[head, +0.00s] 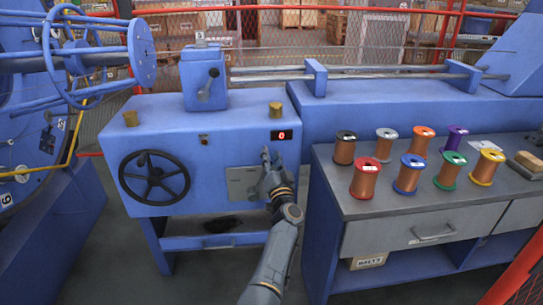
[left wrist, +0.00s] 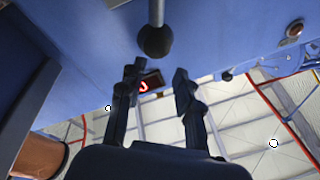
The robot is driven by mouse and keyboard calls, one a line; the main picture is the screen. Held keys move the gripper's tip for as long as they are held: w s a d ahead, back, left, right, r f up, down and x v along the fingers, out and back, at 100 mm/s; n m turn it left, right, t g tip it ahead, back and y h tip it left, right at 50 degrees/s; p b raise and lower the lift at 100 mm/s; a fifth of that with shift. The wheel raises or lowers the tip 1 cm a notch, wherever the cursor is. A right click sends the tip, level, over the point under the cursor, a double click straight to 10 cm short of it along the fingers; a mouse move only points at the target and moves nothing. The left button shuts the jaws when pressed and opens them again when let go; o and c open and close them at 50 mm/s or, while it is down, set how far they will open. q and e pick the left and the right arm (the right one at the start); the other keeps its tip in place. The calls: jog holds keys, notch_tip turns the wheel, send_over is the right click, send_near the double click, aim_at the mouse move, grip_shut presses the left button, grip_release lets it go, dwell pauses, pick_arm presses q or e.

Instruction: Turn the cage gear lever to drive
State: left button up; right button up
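In the left wrist view a lever with a round black knob (left wrist: 155,41) comes in from the top edge, in front of the blue machine panel. My left gripper (left wrist: 158,77) is open and empty. Its fingertips are close to the knob, which shows just past them and not clearly between them. In the head view my left gripper (head: 268,165) is at the machine front, below the red display (head: 281,135) reading 0 and over the right part of a grey plate (head: 241,184). The lever by the gripper is hidden there. My right gripper is not in view.
A black handwheel (head: 154,178) is on the machine's left front. A blue box (head: 190,75) with another lever (head: 208,84) stands on top. A workbench (head: 365,207) with several wire spools is close to the right of my arm.

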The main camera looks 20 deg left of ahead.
pick_arm(q)
jog(key=shift+r, duration=0.45)
jog(key=shift+c, duration=0.4)
